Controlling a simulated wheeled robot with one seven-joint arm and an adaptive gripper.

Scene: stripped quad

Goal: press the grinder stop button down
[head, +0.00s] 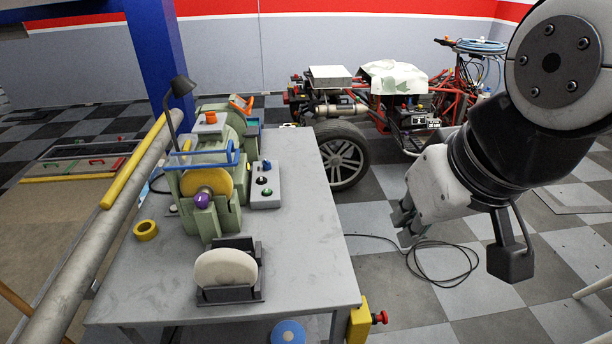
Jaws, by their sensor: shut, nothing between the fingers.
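The green bench grinder (228,200) stands on a grey metal table, with a yellow disc on its near end. A grey control box (266,188) sits at its right side, with small dark and green buttons or knobs on its face. A red mushroom-shaped button (380,317) sticks out to the right from a yellow box (358,322) at the table's front right corner. No label shows which one is the grinder stop. My gripper (405,228) is shut and empty, right of the table and apart from all of these.
The grey table (305,250) bears a dark holder with a pale disc (226,268) and a yellow tape roll (146,230). A stripped vehicle with a black wheel (342,155) stands behind. A black cable (440,262) lies on the checkered floor. The floor right of the table is mostly open.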

